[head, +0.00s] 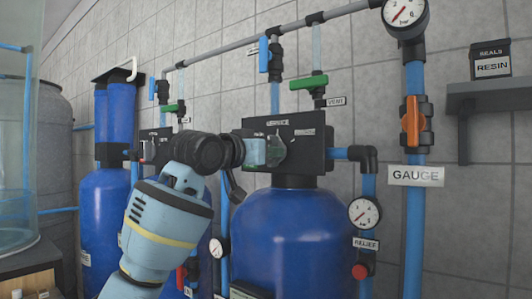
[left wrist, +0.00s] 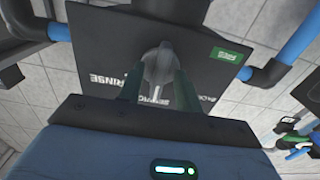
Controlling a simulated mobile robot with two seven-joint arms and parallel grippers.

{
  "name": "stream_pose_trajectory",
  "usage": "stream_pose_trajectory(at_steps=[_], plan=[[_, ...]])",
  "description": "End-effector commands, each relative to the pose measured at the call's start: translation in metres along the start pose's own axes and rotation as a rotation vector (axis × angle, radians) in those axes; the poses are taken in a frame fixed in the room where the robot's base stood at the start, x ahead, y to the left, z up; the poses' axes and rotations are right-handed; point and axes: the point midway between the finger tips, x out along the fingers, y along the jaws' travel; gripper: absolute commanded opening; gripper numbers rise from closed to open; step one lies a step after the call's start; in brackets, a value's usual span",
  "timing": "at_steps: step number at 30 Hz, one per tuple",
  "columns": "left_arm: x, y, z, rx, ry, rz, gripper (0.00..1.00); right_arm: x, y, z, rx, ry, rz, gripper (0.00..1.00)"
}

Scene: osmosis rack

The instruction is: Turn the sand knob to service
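The valve head is a dark box (head: 310,130) on top of a blue tank, with a SERVICE label on its face. In the left wrist view its panel (left wrist: 100,45) carries the words RINSE and SERVICE, upside down, and a small green tag (left wrist: 230,55). A grey knob (left wrist: 158,65) stands out from the panel. My left gripper (head: 268,152) is at the knob. In the left wrist view its two dark green fingers (left wrist: 158,80) lie on either side of the knob; whether they press on it is not clear. The tag's text is too blurred to read. My right gripper is out of view.
The blue tank (head: 290,240) stands below the valve head, with another blue tank (head: 102,215) to the left. Pipes with green-handled (head: 309,83) and blue-handled (head: 264,55) valves run above. A gauge pipe with an orange handle (head: 413,122) and a shelf (head: 490,92) are at the right.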

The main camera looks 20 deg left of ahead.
Motion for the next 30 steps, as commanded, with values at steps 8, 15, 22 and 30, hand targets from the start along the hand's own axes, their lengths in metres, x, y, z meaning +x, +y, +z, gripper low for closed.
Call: stream_pose_trajectory(at_steps=[8,15,22,30], plan=[[-0.005,0.000,0.000,0.000,0.001,0.000,0.35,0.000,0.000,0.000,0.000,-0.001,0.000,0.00],[-0.035,-0.001,0.000,0.001,0.003,-0.001,0.35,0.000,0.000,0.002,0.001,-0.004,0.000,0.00],[-0.066,0.000,-0.001,0.000,0.002,0.000,0.35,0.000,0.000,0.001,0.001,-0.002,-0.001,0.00],[-0.078,0.000,0.000,0.000,-0.001,0.000,0.35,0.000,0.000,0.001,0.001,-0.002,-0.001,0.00]])
